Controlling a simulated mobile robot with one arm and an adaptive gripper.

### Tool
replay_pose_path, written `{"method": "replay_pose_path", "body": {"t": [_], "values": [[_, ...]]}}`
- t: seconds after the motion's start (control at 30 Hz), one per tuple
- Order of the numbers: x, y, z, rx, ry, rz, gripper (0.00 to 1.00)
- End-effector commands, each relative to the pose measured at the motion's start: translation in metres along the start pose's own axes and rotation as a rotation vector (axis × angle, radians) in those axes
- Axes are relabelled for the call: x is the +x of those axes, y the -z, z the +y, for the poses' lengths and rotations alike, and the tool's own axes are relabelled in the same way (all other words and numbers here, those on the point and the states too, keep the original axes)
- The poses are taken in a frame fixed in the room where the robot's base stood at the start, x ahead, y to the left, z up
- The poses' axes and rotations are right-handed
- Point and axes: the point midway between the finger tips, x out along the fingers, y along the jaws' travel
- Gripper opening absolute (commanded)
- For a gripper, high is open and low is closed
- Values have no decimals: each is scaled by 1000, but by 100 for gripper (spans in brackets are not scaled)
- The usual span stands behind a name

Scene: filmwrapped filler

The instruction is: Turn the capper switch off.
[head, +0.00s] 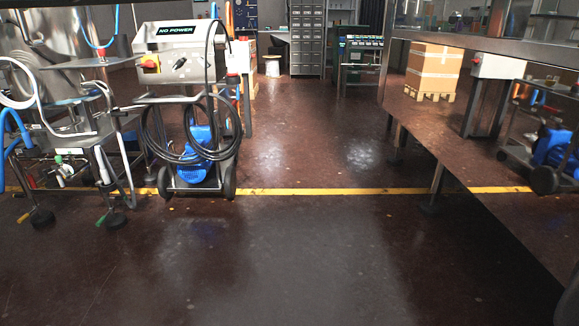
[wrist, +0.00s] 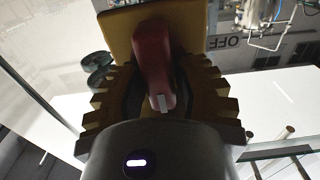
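In the wrist view, a red switch handle (wrist: 152,60) stands in front of a square yellow plate (wrist: 117,32). A white mark is at its lower end. Toothed yellow-brown parts (wrist: 105,98) curve around both sides of the handle. The fingertips cannot be made out clearly, nor whether they touch the handle. My gripper is not in the head view.
In the head view, a wheeled machine (head: 180,65) reading NO POWER, with a red knob, stands left beside steel equipment. A steel table (head: 500,45) runs along the right. A carton (head: 434,68) sits on a pallet behind. The dark floor (head: 285,240) in the middle is clear.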

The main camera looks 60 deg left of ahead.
Motion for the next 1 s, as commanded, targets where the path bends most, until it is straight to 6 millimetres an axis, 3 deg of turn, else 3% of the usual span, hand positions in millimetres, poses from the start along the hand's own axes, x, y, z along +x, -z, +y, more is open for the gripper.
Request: {"method": "replay_pose_path", "body": {"t": [0.27, 0.67, 1.0], "values": [[0, 0, 0, 0, 0, 0, 0], [0, -1, -1, -41, 1, -2, 0], [0, -3, -5, -265, 5, -2, 0]]}}
